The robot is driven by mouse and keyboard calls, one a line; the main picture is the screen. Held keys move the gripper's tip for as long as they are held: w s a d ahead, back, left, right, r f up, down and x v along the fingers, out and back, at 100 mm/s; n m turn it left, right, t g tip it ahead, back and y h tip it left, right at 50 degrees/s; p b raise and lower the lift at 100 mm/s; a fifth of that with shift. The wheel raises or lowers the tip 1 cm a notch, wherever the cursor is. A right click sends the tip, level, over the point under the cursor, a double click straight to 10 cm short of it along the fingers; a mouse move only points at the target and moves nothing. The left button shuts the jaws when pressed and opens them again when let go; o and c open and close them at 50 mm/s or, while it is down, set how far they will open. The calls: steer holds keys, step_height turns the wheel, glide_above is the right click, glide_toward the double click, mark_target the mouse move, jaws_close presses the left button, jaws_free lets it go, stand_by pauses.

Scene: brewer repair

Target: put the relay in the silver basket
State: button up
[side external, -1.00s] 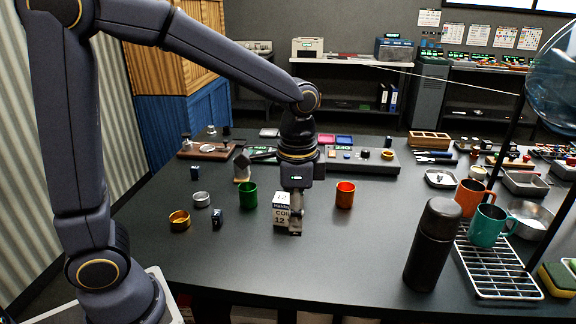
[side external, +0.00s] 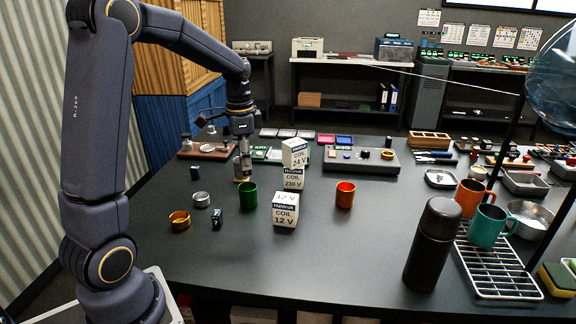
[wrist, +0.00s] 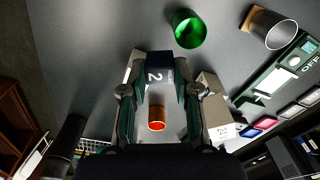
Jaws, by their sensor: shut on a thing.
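The silver basket (side external: 201,200) is a small open round cup on the left of the table, just behind a similar gold one (side external: 179,220). My gripper (side external: 242,172) is in the air behind and to the right of the silver basket, near the green cup. In the wrist view my gripper (wrist: 157,92) is shut on a dark block (wrist: 157,70) with a white "2", which looks like a relay. The block cannot be made out in the side view. Another small dark block (side external: 217,218) lies right of the gold basket; a further one (side external: 195,172) lies behind.
A green cup (side external: 248,195) and an orange cup (side external: 345,195) stand mid-table. White coil boxes labelled 12 V (side external: 285,211), 230 V (side external: 293,180) and 24 V (side external: 295,153) stand between them. A black flask (side external: 433,245) and a wire rack (side external: 497,270) are at right. The front middle is clear.

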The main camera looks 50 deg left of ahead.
steer(key=s+a+f+n, duration=0.1)
steer(key=s+a+n, duration=0.1)
steer(key=s+a, duration=0.35)
steer(key=s+a+f+n, duration=0.1)
steer(key=s+a+n, duration=0.15)
steer(key=a, duration=0.55)
steer(key=shift+s+d+f, duration=0.1)
steer(key=shift+s+f, duration=0.05)
steer(key=shift+f, duration=1.2)
steer(key=shift+s+d+f, duration=0.1)
steer(key=shift+s+f, duration=0.05)
steer(key=shift+f, duration=1.2)
steer(key=shift+s+f, duration=0.15)
steer(key=shift+f, duration=1.2)
steer(key=o, duration=1.1)
